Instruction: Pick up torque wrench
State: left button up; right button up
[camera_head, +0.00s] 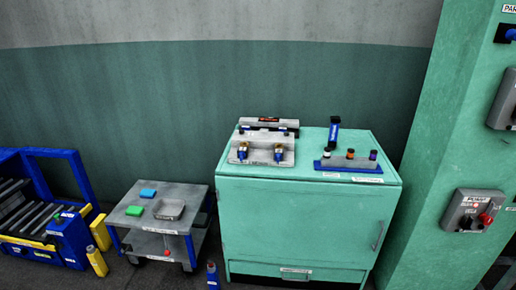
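A green cabinet (297,222) stands in the middle of the view. On the right of its top, a blue-and-black upright tool (334,132) stands at the back of a blue-based rack (347,167); it looks like the torque wrench, but it is too small to be sure. Several small pieces with dark, orange and purple tops sit in that rack. On the left of the top is a grey fixture (262,149) with two brass-and-blue fittings and a dark bar behind. Neither of my grippers is in view.
A blue rack (40,213) stands far left. A green column (451,150) with switch boxes stands right.

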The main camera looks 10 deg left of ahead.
aim_at(335, 121)
jog(key=i+l+u, duration=0.25)
jog(key=i, duration=0.25)
jog(key=i+l+u, duration=0.25)
jog(key=i, duration=0.2)
jog(key=i+j, duration=0.05)
